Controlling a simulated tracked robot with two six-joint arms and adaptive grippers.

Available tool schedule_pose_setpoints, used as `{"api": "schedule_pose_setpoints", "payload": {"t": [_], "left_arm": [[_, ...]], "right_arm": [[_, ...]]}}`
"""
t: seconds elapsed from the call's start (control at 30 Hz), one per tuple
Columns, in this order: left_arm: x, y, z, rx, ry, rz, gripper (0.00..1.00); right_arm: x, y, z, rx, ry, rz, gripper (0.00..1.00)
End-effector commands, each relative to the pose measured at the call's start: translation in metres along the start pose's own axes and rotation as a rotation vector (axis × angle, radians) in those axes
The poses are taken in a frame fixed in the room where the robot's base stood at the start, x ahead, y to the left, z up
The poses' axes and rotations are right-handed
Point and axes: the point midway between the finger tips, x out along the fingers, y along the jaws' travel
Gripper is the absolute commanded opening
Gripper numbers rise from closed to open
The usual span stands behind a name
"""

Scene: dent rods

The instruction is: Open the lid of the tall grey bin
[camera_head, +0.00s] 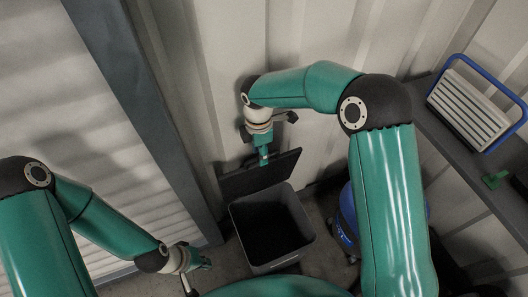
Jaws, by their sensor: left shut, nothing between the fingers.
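The tall grey bin (309,229) stands on the floor near the back wall, with its dark inside open to view. Its dark lid (240,182) stands raised at the back of the bin, tilted up toward the wall. My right gripper (264,159) points down at the upper edge of the lid and overlaps it in the picture; I cannot tell if it touches the lid or how its fingers stand. My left gripper (207,263) is shut and empty, low and to the left of the bin, apart from it.
A blue round object (346,222) stands on the floor right of the bin, partly hidden by my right arm. A dark shelf (445,142) at the right holds a blue-framed pale crate (468,108) and a small green item (495,180). A grey post (150,130) rises left of the bin.

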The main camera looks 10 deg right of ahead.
Motion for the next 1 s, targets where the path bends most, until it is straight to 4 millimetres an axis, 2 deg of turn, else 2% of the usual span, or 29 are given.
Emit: {"api": "schedule_pose_setpoints", "payload": {"t": [0.37,0.6,1.0], "left_arm": [[0.0002,-0.0001,0.0,0.0,0.0,0.0,0.0],[0.0002,-0.0001,0.0,0.0,0.0,0.0,0.0],[0.0017,-0.0006,0.0,0.0,0.0,0.0,0.0]], "right_arm": [[0.0048,-0.0002,0.0002,0.001,0.0,0.0,0.38],[0.0046,-0.0003,0.0004,0.001,0.0,0.0,0.0],[0.0052,-0.0009,-0.001,-0.002,0.0,0.004,0.0]]}}
